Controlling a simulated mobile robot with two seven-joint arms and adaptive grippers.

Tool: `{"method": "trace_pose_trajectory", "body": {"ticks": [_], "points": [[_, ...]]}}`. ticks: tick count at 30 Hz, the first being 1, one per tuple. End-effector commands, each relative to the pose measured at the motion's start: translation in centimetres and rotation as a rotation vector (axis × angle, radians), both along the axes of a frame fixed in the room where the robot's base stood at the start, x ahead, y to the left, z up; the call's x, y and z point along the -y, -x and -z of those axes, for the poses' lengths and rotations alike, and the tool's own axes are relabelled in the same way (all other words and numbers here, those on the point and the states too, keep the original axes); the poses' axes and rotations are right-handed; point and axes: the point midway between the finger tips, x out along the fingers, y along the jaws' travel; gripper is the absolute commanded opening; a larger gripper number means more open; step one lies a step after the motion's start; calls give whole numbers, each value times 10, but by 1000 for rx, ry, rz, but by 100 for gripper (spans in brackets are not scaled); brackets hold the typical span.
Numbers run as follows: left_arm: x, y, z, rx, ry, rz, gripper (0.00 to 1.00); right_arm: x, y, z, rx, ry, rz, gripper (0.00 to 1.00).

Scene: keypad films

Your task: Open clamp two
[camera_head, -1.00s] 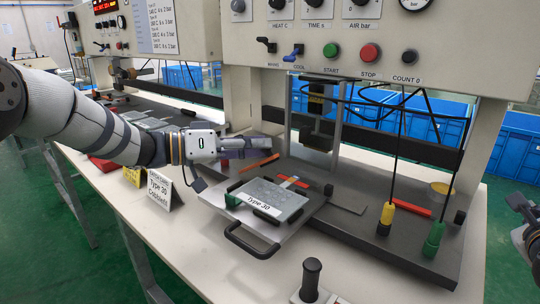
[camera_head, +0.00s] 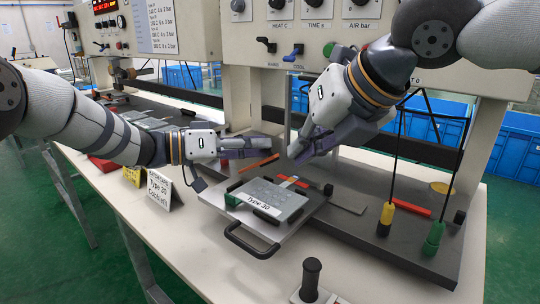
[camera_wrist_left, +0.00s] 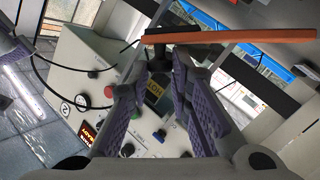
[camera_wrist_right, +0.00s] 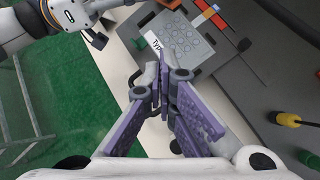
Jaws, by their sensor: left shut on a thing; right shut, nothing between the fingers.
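A grey fixture plate (camera_head: 270,200) labelled "Type 30" lies on the press bed, with black clamp pads and a looped front handle. One orange clamp bar (camera_head: 258,164) is behind its left side; a shorter orange strip (camera_head: 290,182) lies across its back. No clamp number is readable. My left gripper (camera_head: 268,145) is shut at the orange bar; in the left wrist view the bar (camera_wrist_left: 250,37) and its dark end lie at the fingertips, and the exact contact is hidden. My right gripper (camera_head: 294,155) is shut and empty above the plate's back right; it also shows in the right wrist view (camera_wrist_right: 162,78).
A black knob (camera_head: 312,276) is at the front. A "Type 30" sign (camera_head: 160,188) stands left. The press's control panel hangs above the bed.

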Motion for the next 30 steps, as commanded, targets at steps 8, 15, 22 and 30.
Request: {"method": "trace_pose_trajectory", "body": {"ticks": [8, 15, 22, 30], "points": [[0, 0, 0, 0, 0, 0, 0, -24, -20, 35, -10, -4, -5, 0], [0, 0, 0, 0, 0, 0, 0, -48, -46, 74, -10, -4, -3, 0], [0, 0, 0, 0, -1, -1, 0, -54, -76, 61, -6, -5, -1, 0], [0, 0, 0, 0, -1, -1, 0, -55, -83, 57, -7, -4, -2, 0]]}}
